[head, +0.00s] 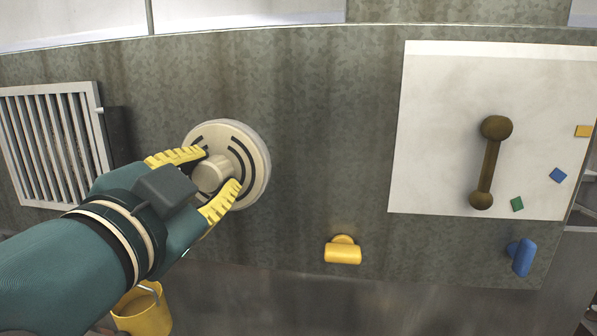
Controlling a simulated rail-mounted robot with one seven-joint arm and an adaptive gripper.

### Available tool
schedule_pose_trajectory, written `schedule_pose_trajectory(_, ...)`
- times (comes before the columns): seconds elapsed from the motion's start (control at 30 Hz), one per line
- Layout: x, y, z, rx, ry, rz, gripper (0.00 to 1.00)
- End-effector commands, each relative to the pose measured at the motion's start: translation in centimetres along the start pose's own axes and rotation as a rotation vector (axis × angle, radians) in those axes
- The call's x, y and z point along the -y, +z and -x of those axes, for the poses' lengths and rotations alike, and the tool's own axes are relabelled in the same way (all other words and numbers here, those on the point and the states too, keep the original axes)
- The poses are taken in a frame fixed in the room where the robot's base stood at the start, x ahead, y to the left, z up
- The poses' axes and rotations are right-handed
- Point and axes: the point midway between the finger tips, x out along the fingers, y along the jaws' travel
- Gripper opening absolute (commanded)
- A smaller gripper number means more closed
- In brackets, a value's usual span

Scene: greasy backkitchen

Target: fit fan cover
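A round cream disc (257,157) with dark curved slots and a knob (211,174) at its middle is at the grey wall panel, left of centre. It looks like the fan cover. I cannot tell whether it touches the panel or is fixed to it. My gripper (221,169) reaches in from the lower left, its two yellow fingers on either side of the knob. The fingers are spread about the knob's width, and I cannot tell whether they press on it. The fingers hide part of the disc's face and left rim.
A slatted metal grille (55,145) is at the left, with a dark block (117,136) beside it. A white board (440,130) with a brown handle (489,165) is at the right. Yellow (343,253) and blue (522,257) knobs protrude below. A yellow bucket (145,312) is lower left.

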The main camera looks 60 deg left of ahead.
Motion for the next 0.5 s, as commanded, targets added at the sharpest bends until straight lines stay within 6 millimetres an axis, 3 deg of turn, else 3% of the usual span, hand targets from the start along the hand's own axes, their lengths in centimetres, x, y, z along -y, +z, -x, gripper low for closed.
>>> schedule_pose_trajectory(0.03, 0.0, 0.0, 0.0, 0.000, 0.001, 0.000, 0.45)
schedule_pose_trajectory(0.13, 0.0, 0.0, 0.0, 0.000, 0.001, 0.000, 0.61)
schedule_pose_trajectory(0.4, 0.0, 0.0, 0.1, 0.001, 0.001, 0.000, 0.61)
schedule_pose_trajectory(0.5, 0.0, 0.0, 1.0, -0.001, -0.001, 0.001, 0.61)
